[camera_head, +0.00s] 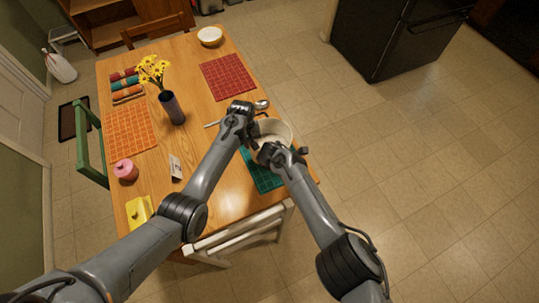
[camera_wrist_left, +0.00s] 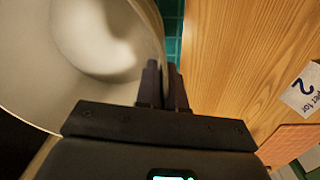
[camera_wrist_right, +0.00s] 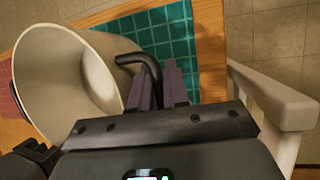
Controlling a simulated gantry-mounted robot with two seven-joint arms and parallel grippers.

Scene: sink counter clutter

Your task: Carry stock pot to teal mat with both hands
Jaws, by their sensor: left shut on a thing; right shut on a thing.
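The cream stock pot (camera_head: 273,128) is between my two grippers at the right side of the wooden table, its open top facing up. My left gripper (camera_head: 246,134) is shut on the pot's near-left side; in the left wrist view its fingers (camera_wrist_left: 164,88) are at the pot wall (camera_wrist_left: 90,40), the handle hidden. My right gripper (camera_head: 271,154) is shut on the pot's dark curved handle (camera_wrist_right: 127,60), its fingers (camera_wrist_right: 160,85) beside the pot (camera_wrist_right: 50,60). The teal mat (camera_head: 262,178) lies under and in front of the pot, partly covered. Contact between pot and mat cannot be told.
A red mat (camera_head: 228,77) and spoon (camera_head: 262,104) lie beyond the pot. A white chair (camera_head: 240,236) stands at the near edge.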

